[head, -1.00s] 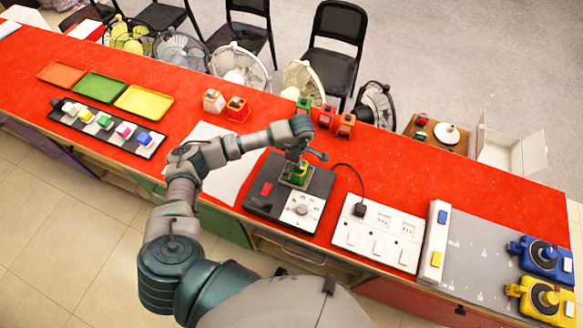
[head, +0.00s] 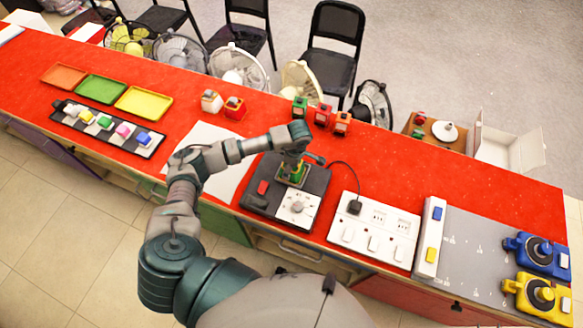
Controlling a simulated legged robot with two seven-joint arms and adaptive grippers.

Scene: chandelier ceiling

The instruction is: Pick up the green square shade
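The green square shade (head: 283,171) is a small green block on the dark control box (head: 318,184), behind its white dial. My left arm reaches over the table from the lower left. Its gripper (head: 295,168) is right over the shade, pointing down, and covers part of it. The fingertips are too small and overlapped to show whether they grip the shade. My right gripper is out of view.
On the red table (head: 450,175), a white socket panel (head: 375,232) stands right of the box. Small coloured blocks (head: 322,115) stand behind it. Colour trays (head: 100,89) and a strip of blocks (head: 90,138) lie left. Fans line the far edge.

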